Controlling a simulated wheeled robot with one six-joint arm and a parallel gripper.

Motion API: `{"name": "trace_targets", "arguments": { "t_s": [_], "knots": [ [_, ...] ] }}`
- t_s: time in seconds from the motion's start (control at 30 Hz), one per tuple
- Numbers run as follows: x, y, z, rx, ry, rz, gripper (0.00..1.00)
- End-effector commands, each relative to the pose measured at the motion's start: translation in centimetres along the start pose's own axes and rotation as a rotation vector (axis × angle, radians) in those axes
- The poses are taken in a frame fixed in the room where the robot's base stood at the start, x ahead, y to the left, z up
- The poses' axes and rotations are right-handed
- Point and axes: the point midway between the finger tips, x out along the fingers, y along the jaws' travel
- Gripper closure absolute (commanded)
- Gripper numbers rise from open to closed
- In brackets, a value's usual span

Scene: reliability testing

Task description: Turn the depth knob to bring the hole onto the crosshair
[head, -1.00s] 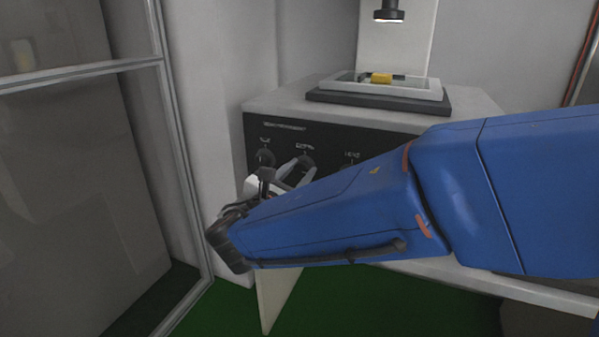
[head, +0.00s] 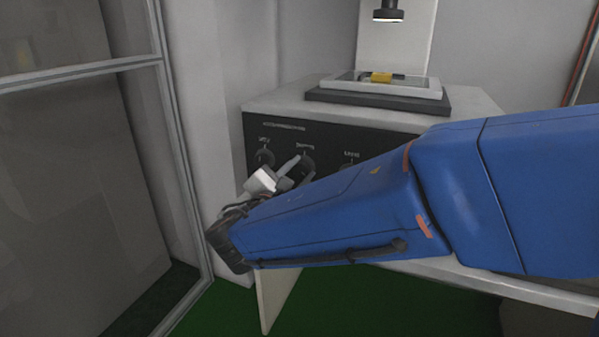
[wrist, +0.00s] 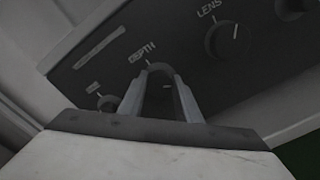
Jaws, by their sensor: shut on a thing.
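The depth knob (head: 307,164) is a dark round knob on the black front panel, under its white label, partly hidden by my gripper in the head view. In the wrist view the depth knob (wrist: 157,69) sits between the two grey fingers of my gripper (wrist: 159,88), with its top edge showing. In the head view my gripper (head: 297,171) reaches up to the panel and is shut on this knob. A yellow block (head: 381,77) lies on the pale stage (head: 431,91) on top of the cabinet. I cannot make out a hole or a crosshair.
Another knob (head: 265,158) is left of the depth knob, and the lens knob (wrist: 222,40) is on its other side. A dark lamp-like head (head: 388,15) hangs above the stage. A glass-panelled frame (head: 180,150) stands close on the left.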

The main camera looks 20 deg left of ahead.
Motion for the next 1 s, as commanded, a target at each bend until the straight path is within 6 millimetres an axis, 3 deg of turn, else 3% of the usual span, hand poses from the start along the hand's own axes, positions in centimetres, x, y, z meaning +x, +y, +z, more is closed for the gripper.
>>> {"name": "trace_targets", "arguments": {
  "t_s": [0.03,0.1,0.53,1.0],
  "knots": [
    [0.0,-0.1,0.0,-0.001,0.0,-0.001,0.65],
    [0.0,-0.1,0.0,-0.001,0.0,-0.001,0.51],
    [-0.8,0.0,-0.1,-0.002,0.001,0.001,0.51],
    [-8.5,0.0,-0.1,-0.002,0.003,0.002,0.51]
  ]
}}
